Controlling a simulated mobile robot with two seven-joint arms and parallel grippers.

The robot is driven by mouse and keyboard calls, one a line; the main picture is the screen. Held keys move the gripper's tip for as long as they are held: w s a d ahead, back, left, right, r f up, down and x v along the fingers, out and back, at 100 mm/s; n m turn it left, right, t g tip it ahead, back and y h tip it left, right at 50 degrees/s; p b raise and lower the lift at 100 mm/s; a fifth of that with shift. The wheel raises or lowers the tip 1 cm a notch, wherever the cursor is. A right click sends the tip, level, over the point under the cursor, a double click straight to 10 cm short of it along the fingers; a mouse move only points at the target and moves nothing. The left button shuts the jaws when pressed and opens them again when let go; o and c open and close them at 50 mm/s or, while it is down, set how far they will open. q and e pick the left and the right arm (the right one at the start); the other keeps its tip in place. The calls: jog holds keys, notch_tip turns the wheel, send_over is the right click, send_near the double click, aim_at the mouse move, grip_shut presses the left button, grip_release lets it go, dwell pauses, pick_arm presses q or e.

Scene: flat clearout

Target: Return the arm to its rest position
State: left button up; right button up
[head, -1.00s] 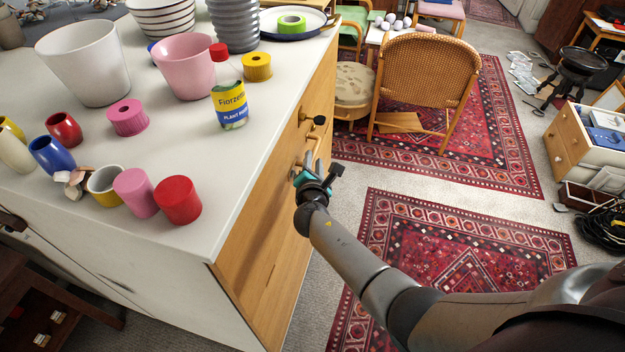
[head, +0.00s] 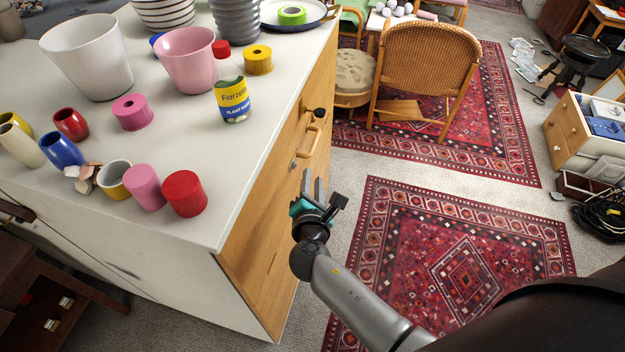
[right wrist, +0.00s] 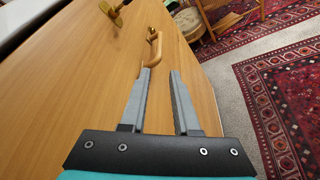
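My right gripper (head: 312,184) is in front of the wooden drawer front of the white-topped cabinet in the head view. In the right wrist view its two grey fingers (right wrist: 160,84) are apart with nothing between them. A wooden handle (head: 306,146) on the drawer front lies just beyond the fingertips; it also shows in the right wrist view (right wrist: 153,46). The fingers appear clear of the handle. My right arm reaches in from the lower right. My left gripper is in neither view.
A wicker chair (head: 425,70) and a round stool (head: 354,75) stand beyond. The red rug (head: 440,250) right of the cabinet is clear.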

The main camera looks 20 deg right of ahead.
dwell(0.3)
jog(key=s+f+m+g+y+b, duration=0.1)
jog(key=s+f+m+g+b, duration=0.1)
jog(key=s+f, duration=0.5)
jog(key=s+f+m+g+y+b, duration=0.1)
jog(key=s+f+m+g, duration=0.2)
jog(key=f, duration=0.9)
jog(key=s+f+m+g+y+b, duration=0.1)
jog(key=s+f+m+g+b, duration=0.1)
jog(key=s+f, duration=0.55)
jog(key=s+d+f+m+g+y+b, duration=0.1)
jog(key=s+f+m+g+b, duration=0.1)
jog(key=s+f+m, duration=0.5)
jog(key=s+d+f+m+g+y+b, duration=0.1)
jog(key=s+f+m+g+b, duration=0.2)
jog(key=s+f+m, duration=0.3)
jog(key=s+f, duration=0.4)
jog(key=s, duration=0.6)
jog(key=shift+f+m+g+y, duration=0.25)
jog(key=shift+m+g+y, duration=0.05)
jog(key=shift+m+g, duration=0.1)
jog(key=shift+s+d, duration=0.1)
